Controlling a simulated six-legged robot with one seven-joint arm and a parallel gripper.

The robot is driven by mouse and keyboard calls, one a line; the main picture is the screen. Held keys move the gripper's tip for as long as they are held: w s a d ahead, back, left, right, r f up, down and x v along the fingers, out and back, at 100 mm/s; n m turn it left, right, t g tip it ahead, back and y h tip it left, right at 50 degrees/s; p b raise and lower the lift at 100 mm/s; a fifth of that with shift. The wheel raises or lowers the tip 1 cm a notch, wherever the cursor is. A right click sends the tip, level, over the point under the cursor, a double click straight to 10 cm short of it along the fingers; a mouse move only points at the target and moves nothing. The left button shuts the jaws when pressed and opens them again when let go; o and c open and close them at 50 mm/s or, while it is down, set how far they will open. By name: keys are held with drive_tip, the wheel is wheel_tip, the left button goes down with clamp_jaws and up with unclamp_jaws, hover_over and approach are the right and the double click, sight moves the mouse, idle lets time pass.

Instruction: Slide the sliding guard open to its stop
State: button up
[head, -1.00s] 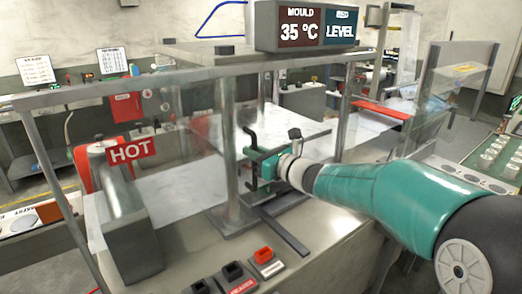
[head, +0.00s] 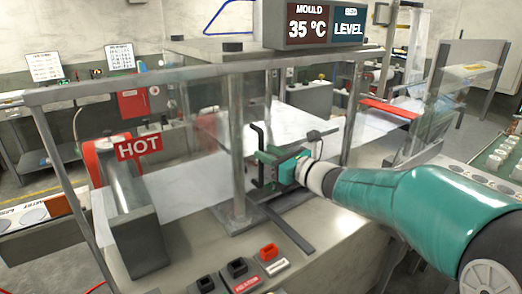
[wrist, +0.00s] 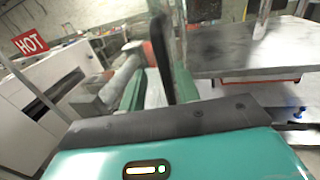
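The sliding guard is a clear panel (head: 185,170) along the front of the machine; its edges are hard to make out. Its black upright handle (head: 257,140) stands just right of the grey front post in the head view. It also shows as a dark upright bar (wrist: 160,55) in the wrist view. My gripper (head: 268,168) is at the handle's lower part, reaching in from the right. In the wrist view its teal fingers (wrist: 160,92) lie around the foot of the bar. Whether they are closed on it is hidden by the gripper body.
A grey front post (head: 236,150) stands close left of my gripper. A HOT sign (head: 138,147) marks a red part at the left. Several switches (head: 238,270) sit on the front ledge. A pale plate (head: 285,118) lies behind the handle.

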drive_tip(key=v, duration=1)
drive_tip(key=s+a+f+n+g+h, duration=0.2)
drive_tip(key=s+f+n+g, duration=0.1)
drive_tip(key=s+n, duration=0.4)
drive_tip(key=s+a+f+n+g+h, duration=0.2)
drive_tip(key=s+f+n+g, duration=0.2)
drive_tip(key=s+n, duration=0.25)
drive_tip(key=s+d+f+n+h, duration=0.3)
drive_tip(key=s+d+n+h, duration=0.6)
drive_tip(key=s+d+n, duration=0.3)
drive_tip(key=shift+n, duration=0.55)
drive_tip(key=shift+o, duration=0.2)
drive_tip(key=shift+s+d, duration=0.1)
